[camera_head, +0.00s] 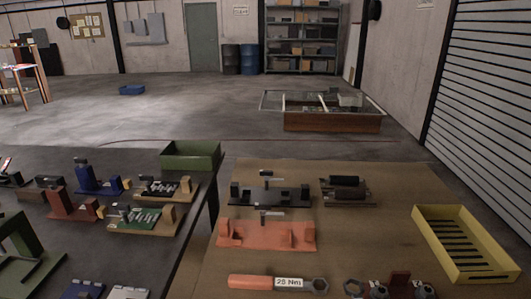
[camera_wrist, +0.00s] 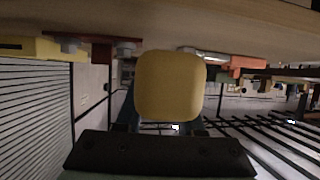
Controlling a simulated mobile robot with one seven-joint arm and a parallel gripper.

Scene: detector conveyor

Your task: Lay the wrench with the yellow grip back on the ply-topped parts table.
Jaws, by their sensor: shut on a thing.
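The ply-topped parts table (camera_head: 365,240) fills the right foreground of the head view. Its pale edge (camera_wrist: 240,18) also runs across the top of the wrist view, which looks upside down. A yellow block (camera_wrist: 170,86), apparently the end of the wrench's yellow grip, sits between the dark fingers of my gripper (camera_wrist: 162,126) in the wrist view. My gripper is shut on it. The rest of that wrench is hidden behind the grip. Neither my gripper nor this wrench shows in the head view. An orange-gripped wrench marked 25 Nm (camera_head: 264,282) lies at the table's near side.
On the ply top stand a black fixture (camera_head: 270,194), an orange fixture (camera_head: 265,235), a dark roller piece (camera_head: 347,190), a yellow tray (camera_head: 420,228) and small hardware (camera_head: 400,283). The middle right is bare. A dark table (camera_head: 190,235) with fixtures and a green bin (camera_head: 190,155) stands left.

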